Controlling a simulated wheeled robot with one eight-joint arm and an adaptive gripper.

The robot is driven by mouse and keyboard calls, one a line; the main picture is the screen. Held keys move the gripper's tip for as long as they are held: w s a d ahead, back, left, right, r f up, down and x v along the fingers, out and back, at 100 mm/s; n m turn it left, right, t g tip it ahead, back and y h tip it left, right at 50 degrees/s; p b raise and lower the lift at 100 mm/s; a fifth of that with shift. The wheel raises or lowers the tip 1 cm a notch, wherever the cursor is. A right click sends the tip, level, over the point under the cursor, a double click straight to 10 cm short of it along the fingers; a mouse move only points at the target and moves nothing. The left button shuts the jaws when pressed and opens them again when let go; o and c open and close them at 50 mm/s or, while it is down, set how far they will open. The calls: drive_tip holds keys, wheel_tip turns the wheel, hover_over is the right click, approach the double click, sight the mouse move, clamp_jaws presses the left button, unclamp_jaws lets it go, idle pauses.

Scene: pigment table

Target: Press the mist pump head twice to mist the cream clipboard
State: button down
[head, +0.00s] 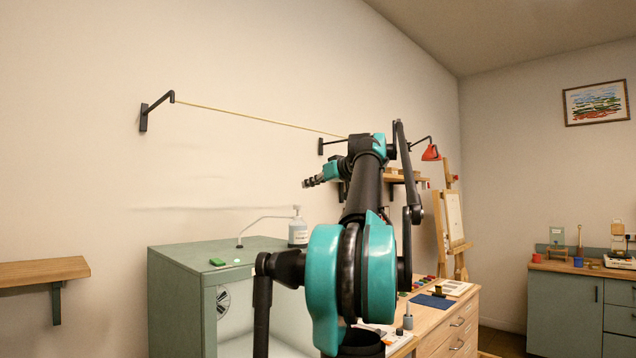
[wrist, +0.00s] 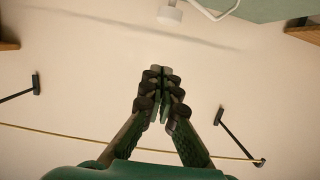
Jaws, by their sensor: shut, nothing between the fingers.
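The mist bottle (head: 298,234) is white with a grey label and stands on the green cabinet. Its small pale pump head (head: 297,209) is on top; a white head shape, apparently the same one, shows at the top of the wrist view (wrist: 170,14). A thin white tube (head: 262,219) runs from the bottle down to the cabinet top. My gripper (head: 308,183) is shut and empty, above the pump head and apart from it; its closed fingers (wrist: 160,75) show in the wrist view. A pale board with a dark clip (head: 455,288) on the wooden bench may be the cream clipboard; I cannot be sure.
A yellow line (head: 255,117) hangs along the wall between black brackets. A wooden shelf (head: 45,270) is at left. My arm hides part of the bench. The wall area left of my gripper is clear.

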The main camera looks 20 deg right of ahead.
sight(298, 210)
drive_tip(key=w+f, duration=0.1)
drive_tip(key=f, duration=0.1)
drive_tip(key=w+a+f, duration=0.1)
drive_tip(key=w+f, duration=0.1)
drive_tip(key=shift+f, duration=0.45)
